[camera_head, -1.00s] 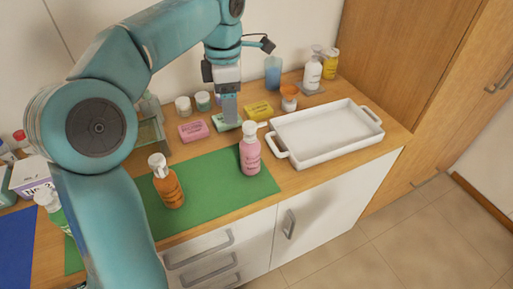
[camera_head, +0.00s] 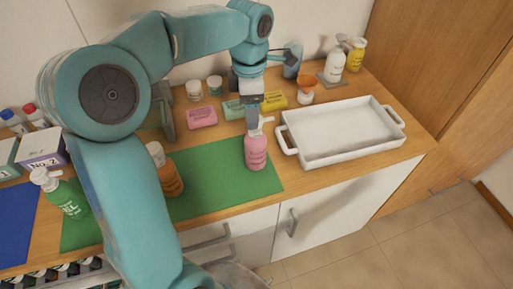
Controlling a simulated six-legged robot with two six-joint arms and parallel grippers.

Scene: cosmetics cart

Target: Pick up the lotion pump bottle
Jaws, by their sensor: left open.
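A pink pump bottle (camera_head: 256,153) with a white pump head stands upright on the right end of the green mat (camera_head: 213,168). Its label is too small to read, so I cannot tell for certain which bottle is the lotion. My left gripper (camera_head: 253,126) points down at the pink bottle's top, with its fingers in front of or around the pump head; contact is unclear. It is open. An orange pump bottle (camera_head: 171,180) stands on the mat, partly behind my left arm. A green gel pump bottle (camera_head: 69,200) stands farther left. A white pump bottle (camera_head: 334,66) stands at the back right. My right gripper is out of view.
A white tray (camera_head: 349,157) with handles lies close to the right of the pink bottle. Pink (camera_head: 202,117), green (camera_head: 233,110) and yellow (camera_head: 273,100) soap boxes lie behind it. An orange-topped cup (camera_head: 306,88) and small jars stand at the back. The counter's front edge is near.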

